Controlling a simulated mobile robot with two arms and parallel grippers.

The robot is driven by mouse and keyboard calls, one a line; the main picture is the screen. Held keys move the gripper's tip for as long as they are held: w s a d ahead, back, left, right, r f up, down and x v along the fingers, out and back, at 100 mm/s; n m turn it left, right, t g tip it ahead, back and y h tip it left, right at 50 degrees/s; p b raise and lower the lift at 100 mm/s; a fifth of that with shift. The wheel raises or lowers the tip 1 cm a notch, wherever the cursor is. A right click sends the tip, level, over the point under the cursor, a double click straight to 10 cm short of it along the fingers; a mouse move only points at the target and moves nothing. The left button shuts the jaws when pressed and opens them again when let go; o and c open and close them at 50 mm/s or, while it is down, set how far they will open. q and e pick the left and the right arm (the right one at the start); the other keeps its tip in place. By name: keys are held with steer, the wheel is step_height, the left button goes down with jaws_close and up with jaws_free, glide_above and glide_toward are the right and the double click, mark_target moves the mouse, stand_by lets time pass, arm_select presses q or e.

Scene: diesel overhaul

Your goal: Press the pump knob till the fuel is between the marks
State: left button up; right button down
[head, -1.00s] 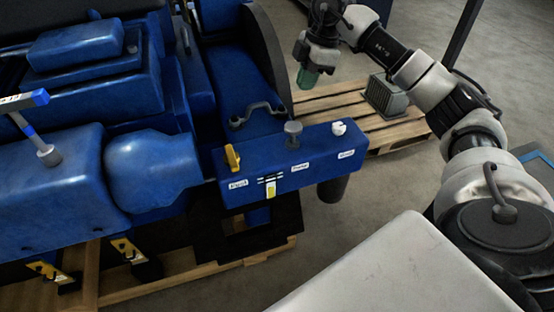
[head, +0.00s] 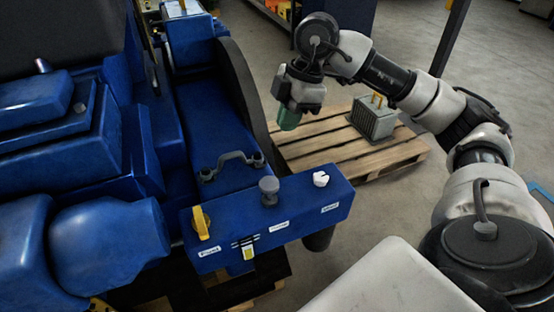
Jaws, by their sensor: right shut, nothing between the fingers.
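The pump knob (head: 269,190) is a grey, round-topped knob standing on top of the blue box (head: 310,193) at the front of the engine. A small sight glass (head: 248,253) with yellow fuel and dark marks is on the box's front face; the exact level against the marks is too small to tell. My right gripper (head: 289,118) is shut and empty, with greenish fingertips pointing down. It is above and behind the box, apart from the knob. My left gripper is not in view.
A yellow lever (head: 201,222) stands left of the knob and a white knob (head: 320,179) to its right. A black handle (head: 232,164) lies behind them. A wooden pallet (head: 350,152) with a grey finned part (head: 374,118) is on the floor behind my right arm.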

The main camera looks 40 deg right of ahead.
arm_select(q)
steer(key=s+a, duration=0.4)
arm_select(e)
steer(key=s+a, duration=0.1)
steer(key=a, duration=0.1)
steer(key=p, duration=0.2)
glide_above(274, 182)
steer(key=f, duration=0.6)
steer(key=shift+s+d+f, duration=0.1)
steer(key=shift+d, duration=0.2)
steer(key=x, duration=0.2)
steer(key=p+x, duration=0.2)
steer(key=x, duration=0.1)
steer(key=shift+d+f, duration=0.35)
steer(key=shift+f, duration=0.7)
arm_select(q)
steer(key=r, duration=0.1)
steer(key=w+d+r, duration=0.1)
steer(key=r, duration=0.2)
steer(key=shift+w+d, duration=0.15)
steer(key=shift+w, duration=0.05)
